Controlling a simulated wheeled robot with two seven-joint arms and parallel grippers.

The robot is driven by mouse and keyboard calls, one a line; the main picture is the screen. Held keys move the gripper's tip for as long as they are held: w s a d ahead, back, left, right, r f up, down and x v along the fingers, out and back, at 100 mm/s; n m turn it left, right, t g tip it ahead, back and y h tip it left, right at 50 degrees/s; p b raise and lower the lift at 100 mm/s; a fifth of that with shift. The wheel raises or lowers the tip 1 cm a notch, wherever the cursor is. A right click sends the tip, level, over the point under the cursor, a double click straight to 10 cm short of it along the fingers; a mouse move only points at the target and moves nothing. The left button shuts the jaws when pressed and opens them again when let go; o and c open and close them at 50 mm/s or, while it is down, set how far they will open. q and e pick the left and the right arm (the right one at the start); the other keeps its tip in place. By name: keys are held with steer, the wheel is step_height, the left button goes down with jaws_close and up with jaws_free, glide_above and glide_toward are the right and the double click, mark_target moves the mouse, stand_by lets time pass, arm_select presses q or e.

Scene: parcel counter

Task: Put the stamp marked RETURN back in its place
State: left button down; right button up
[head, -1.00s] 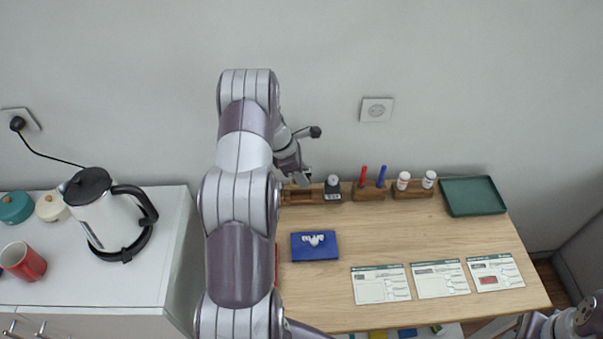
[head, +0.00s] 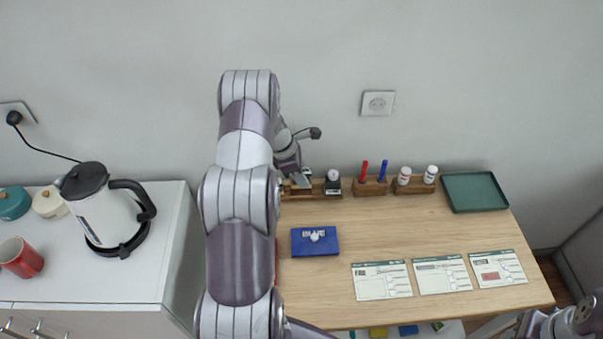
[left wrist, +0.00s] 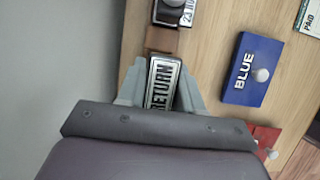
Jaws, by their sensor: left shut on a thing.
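The stamp marked RETURN (left wrist: 163,84) is between the fingers of my left gripper (left wrist: 160,95), its label facing the left wrist camera. In the head view my left gripper (head: 301,182) is at the left end of the wooden stamp rack (head: 318,194), against the back of the desk. The rack's wood also shows in the left wrist view (left wrist: 162,40), right beside the stamp. The stamp's underside is hidden, so I cannot tell whether it rests in the rack. A date stamp (head: 333,183) stands in the rack just to the right.
A blue ink pad (head: 316,248) marked BLUE lies in front of the rack; a red pad (left wrist: 265,138) is partly hidden. Pen holder (head: 370,188), bottle holder (head: 413,188) and green tray (head: 475,192) line the back. Several forms (head: 382,281) lie in front. The desk's middle is clear.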

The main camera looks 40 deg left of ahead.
arm_select(q)
steer(key=shift+f+b, duration=1.05)
steer(key=shift+f, duration=0.65)
steer(key=c, duration=0.9)
jaws_free()
steer(key=shift+c, duration=0.2)
steer(key=p+v, duration=0.4)
steer(key=v, duration=0.1)
steer(key=shift+r, duration=0.25)
steer(key=shift+f, duration=0.1)
steer(key=o, duration=0.6)
steer(key=shift+c, duration=0.2)
